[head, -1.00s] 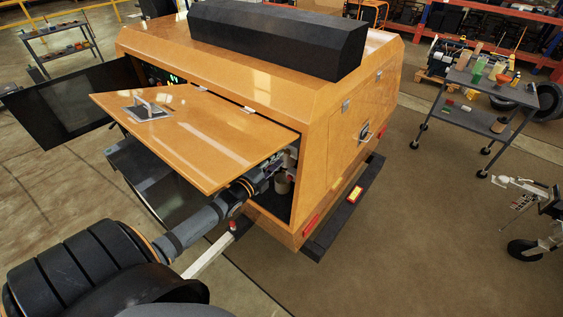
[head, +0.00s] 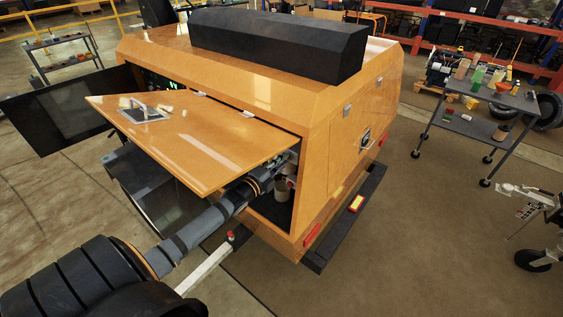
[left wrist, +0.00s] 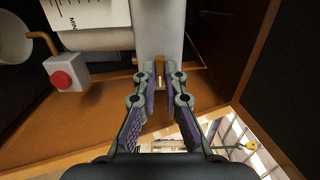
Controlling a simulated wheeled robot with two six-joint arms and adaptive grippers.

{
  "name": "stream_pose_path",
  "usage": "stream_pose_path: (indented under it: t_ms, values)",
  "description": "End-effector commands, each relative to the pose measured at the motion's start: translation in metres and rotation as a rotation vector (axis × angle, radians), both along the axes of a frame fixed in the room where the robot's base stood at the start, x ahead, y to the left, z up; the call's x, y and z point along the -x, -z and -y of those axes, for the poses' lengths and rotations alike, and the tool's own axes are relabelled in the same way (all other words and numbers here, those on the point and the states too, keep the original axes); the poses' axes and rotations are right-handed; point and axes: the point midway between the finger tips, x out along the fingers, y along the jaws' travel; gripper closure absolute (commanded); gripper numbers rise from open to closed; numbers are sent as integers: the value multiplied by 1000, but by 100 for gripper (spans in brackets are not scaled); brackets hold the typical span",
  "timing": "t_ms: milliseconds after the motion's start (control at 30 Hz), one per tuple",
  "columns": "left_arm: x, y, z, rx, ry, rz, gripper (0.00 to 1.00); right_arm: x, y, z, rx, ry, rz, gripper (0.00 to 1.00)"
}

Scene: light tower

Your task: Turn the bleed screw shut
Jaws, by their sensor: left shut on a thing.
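The bleed screw is a small brass pin (left wrist: 160,72) below a pale grey upright body (left wrist: 158,30) in the left wrist view. My left gripper (left wrist: 161,76) has its two fingers on either side of the pin, closed on it. In the head view my left gripper (head: 276,164) reaches into the open side compartment of the orange machine (head: 330,120), under the raised orange door (head: 195,140). The fingertips and the screw are hard to make out there. My right gripper is in neither view.
In the left wrist view, a red button (left wrist: 62,80) on a white box and a label marked MIN (left wrist: 88,14) are left of the fingers. A compartment wall (left wrist: 240,60) stands close on the right. A tool trolley (head: 480,105) stands far right on open floor.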

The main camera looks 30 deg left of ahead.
Motion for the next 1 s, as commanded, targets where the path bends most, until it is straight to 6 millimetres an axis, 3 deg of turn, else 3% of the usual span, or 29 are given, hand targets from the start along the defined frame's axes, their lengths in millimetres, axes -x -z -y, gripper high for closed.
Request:
stream_pose_path:
  t_ms: [467, 1000]
  values:
    - [0, 1, 0, 135, -1, -13, 100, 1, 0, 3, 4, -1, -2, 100]
    - [1, 2, 0, 630, -1, -51, 100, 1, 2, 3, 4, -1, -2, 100]
